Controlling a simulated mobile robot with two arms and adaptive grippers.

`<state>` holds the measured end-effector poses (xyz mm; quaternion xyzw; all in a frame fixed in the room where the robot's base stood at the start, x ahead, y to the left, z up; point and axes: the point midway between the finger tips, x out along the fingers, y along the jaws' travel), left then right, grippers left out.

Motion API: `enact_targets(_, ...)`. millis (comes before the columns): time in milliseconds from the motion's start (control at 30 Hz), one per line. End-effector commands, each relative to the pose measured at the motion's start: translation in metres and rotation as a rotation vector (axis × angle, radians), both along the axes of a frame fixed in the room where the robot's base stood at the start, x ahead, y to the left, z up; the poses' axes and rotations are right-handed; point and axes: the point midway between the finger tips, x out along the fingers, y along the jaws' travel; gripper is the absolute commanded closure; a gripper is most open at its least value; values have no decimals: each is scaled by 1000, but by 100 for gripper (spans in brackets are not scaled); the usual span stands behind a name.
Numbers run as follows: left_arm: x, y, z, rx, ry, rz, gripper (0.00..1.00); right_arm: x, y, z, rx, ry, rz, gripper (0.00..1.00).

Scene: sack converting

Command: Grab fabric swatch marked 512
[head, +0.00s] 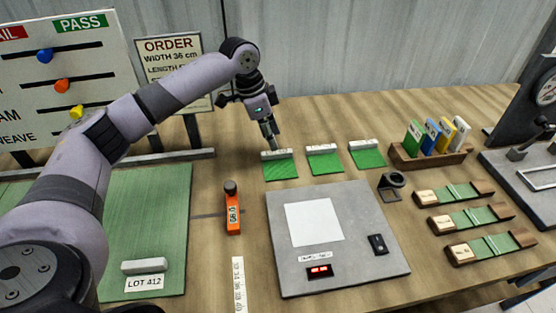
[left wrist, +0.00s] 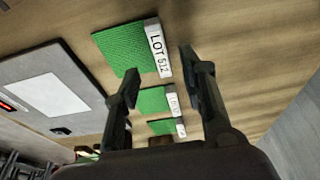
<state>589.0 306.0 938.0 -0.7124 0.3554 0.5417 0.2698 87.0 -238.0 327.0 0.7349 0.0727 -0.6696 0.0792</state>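The swatch marked LOT 512 is a green fabric square (left wrist: 122,48) with a white label bar (left wrist: 158,48) along one edge. In the head view it appears to be the leftmost of three green swatches (head: 281,170) on the bench. My left gripper (head: 271,146) reaches down at its white bar. In the left wrist view my left gripper (left wrist: 162,65) is open, its fingers on either side of the bar's line, with no visible contact. Two other swatches, the middle (head: 324,163) and the right (head: 367,157), lie in the same row. My right gripper is not in view.
A grey plate with a white square (head: 330,255) lies in front of the row. A wooden holder (head: 432,158) with coloured cards stands to the right. An orange handheld tool (head: 233,214) lies left of the plate. A green mat (head: 150,220) with a LOT 412 bar is at left.

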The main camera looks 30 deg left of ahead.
Motion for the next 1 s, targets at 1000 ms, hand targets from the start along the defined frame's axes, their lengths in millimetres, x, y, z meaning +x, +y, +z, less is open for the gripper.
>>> enact_targets(1000, 8, -10, -51, 1, -1, 0, 62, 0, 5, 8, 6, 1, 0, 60)
